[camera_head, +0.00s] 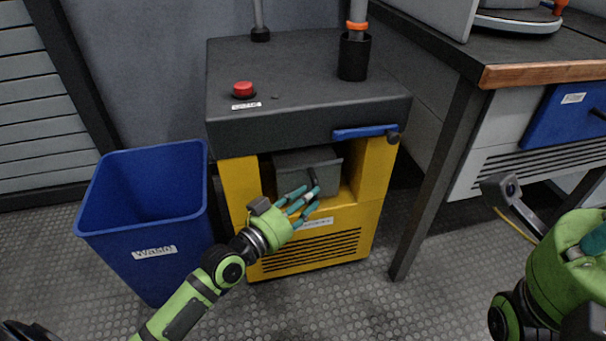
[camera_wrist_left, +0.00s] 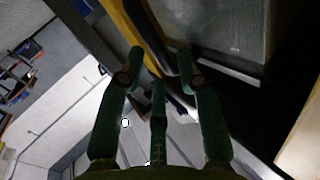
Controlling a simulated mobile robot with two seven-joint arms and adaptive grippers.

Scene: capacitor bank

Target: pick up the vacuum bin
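The vacuum bin is a grey box (camera_head: 290,160) in the opening of a yellow and black machine, with a dark handle (camera_head: 313,176) on its front. My left gripper (camera_head: 305,202), green with teal fingers, is in front of the bin, its fingers reaching up toward the handle and partly covering it. Its fingers are extended and apart, holding nothing. In the left wrist view the open fingers (camera_wrist_left: 160,75) point toward the grey bin (camera_wrist_left: 225,30); whether they touch the handle I cannot tell. My right gripper (camera_head: 588,245) is cut off at the right edge, its finger state unclear.
The yellow machine (camera_head: 305,255) has a black top (camera_head: 305,95) with a red button (camera_head: 243,88) and a blue lever (camera_head: 364,132). A blue waste bin (camera_head: 145,230) stands at its left. A workbench (camera_head: 540,72) with a dark leg stands at its right.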

